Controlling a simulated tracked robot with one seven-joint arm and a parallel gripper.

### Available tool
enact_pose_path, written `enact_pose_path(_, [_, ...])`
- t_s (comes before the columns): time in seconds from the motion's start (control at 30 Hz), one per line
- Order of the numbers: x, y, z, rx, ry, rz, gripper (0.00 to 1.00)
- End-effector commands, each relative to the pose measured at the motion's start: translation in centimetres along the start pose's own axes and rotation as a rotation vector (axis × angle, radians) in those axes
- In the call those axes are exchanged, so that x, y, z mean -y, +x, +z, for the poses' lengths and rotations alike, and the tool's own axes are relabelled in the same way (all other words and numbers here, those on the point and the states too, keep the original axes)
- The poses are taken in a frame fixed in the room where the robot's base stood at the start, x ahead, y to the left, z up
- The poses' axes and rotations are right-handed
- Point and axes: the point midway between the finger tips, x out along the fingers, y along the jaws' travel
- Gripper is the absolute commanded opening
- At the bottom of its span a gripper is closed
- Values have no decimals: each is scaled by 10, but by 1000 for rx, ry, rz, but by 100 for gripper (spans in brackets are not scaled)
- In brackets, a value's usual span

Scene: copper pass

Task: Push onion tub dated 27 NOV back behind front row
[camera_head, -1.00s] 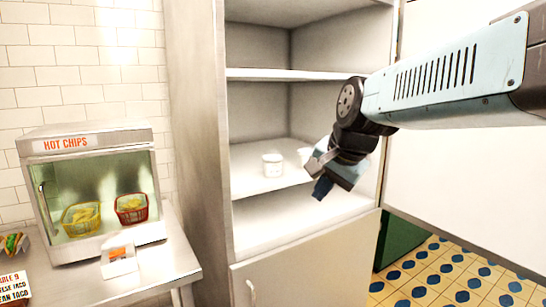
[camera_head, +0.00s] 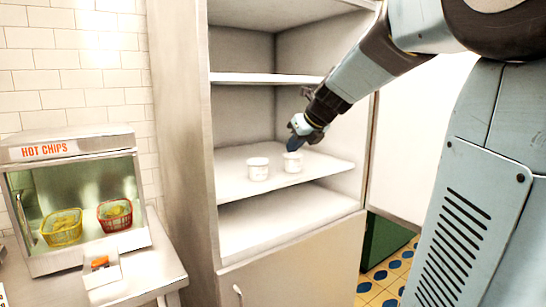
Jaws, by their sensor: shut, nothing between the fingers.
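Two small white tubs stand upright side by side on the middle shelf (camera_head: 228,180) of the open cabinet. The left tub (camera_head: 258,170) stands clear of my arm. The right tub (camera_head: 292,163) is directly below my gripper (camera_head: 293,146). My gripper points down with its dark fingertips shut, at the right tub's top or just behind it; I cannot tell whether they touch. The labels on both tubs are too small to read, so I cannot tell which is dated 27 NOV.
The cabinet's left wall (camera_head: 183,150) and the upper shelf (camera_head: 260,78) bound the space. The shelf is bare around the tubs. At left, a hot chips cabinet (camera_head: 75,200) holds a yellow basket (camera_head: 62,228) and a red basket (camera_head: 115,214).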

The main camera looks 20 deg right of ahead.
Motion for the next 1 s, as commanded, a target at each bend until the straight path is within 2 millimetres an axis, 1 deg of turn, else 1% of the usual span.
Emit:
enact_pose_path(0.17, [0, 19, 0, -2, 6, 2, 0])
enact_pose_path(0.63, [0, 100, -1, -3, 3, 2, 0])
enact_pose_path(0.8, [0, 115, 17, 0, 1, 0, 0])
enact_pose_path(1.0, [0, 124, 27, 0, 2, 0, 0])
